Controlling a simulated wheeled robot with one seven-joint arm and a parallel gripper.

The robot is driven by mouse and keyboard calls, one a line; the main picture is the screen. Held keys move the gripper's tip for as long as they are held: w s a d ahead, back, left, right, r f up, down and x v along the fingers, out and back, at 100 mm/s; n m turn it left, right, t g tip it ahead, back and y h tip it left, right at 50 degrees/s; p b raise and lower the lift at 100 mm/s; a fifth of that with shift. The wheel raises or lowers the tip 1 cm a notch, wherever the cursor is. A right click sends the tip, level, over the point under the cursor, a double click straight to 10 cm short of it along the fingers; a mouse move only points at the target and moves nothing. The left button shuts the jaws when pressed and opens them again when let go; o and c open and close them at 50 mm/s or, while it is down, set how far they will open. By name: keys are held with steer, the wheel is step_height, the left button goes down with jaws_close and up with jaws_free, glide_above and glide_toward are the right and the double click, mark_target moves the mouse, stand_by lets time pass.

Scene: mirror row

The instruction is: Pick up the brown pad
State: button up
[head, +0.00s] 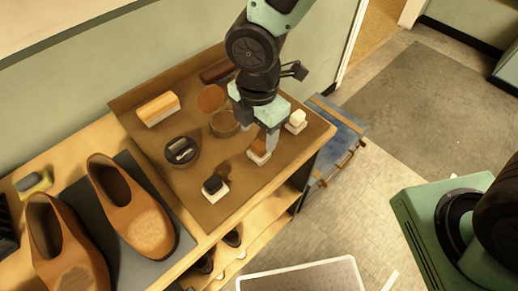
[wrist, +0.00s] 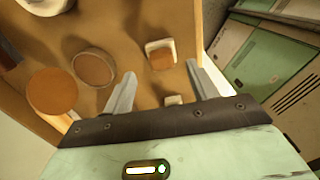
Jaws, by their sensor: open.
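The brown pad (head: 259,148) is a small block with a brown top and a pale base. It stands on the brown work mat (head: 185,195), near the bench's front edge. In the wrist view the brown pad (wrist: 161,58) lies just beyond the fingertips, between their lines. My gripper (head: 258,134) is open and empty, pointing down right by the pad. In the wrist view both fingers of my gripper (wrist: 161,74) are spread apart, with the pad not between them. In the head view a finger stands close to the pad; I cannot tell if they touch.
A dark-topped pad (head: 213,187) and a white pad (head: 296,121) stand either side. Round brown tins (head: 224,123) are behind, with a dark tin (head: 182,152) and an orange-brown block (head: 158,108) to the left. Brown shoes (head: 130,205) stand at far left.

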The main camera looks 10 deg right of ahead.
mark_target(259, 144)
step_height(259, 144, down, 5)
steer(key=shift+s+d+r, duration=0.1)
steer(key=c, duration=1.1)
step_height(259, 144, up, 10)
steer(key=o, duration=0.4)
steer(key=shift+c, duration=1.4)
